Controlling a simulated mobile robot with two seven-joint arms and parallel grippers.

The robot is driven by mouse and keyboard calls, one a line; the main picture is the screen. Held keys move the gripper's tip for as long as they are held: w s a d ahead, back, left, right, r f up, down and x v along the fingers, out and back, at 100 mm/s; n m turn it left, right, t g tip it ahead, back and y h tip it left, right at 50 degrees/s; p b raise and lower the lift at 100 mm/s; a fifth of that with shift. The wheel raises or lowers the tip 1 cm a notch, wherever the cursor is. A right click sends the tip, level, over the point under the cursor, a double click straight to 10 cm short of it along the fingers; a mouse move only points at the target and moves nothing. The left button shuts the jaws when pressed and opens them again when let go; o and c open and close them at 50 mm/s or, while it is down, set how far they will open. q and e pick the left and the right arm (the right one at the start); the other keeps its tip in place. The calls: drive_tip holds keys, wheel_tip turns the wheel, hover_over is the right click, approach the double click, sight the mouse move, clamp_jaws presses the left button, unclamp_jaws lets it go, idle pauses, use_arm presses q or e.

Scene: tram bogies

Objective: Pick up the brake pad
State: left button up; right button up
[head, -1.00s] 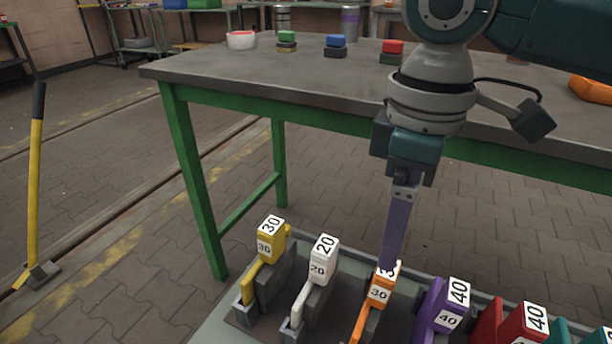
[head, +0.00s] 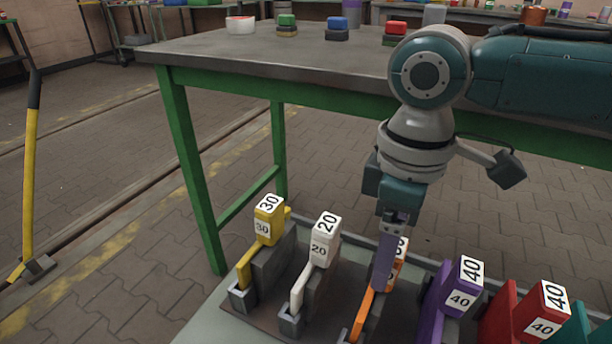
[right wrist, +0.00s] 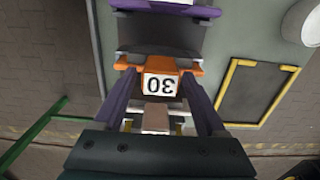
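An orange brake pad (head: 365,310) marked 30 stands in a slotted grey rack (head: 217,322), partly hidden behind my right gripper. My right gripper (head: 384,277) points down with purple fingers around its upper block. In the right wrist view the pad's labelled block (right wrist: 160,86) lies between the two fingers of the right gripper (right wrist: 158,78). Narrow gaps seem to show beside the block, so the fingers look open. My left gripper is not in view.
Beside it stand a white pad (head: 321,248), a yellow pad (head: 268,222), a purple pad (head: 455,290) and a red pad (head: 540,312). A green-legged table (head: 270,62) stands behind the rack. A yellow-handled tool (head: 29,180) stands at the left.

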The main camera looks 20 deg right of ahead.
clamp_jaws()
idle(0.4)
drive_tip(key=shift+r, duration=0.1)
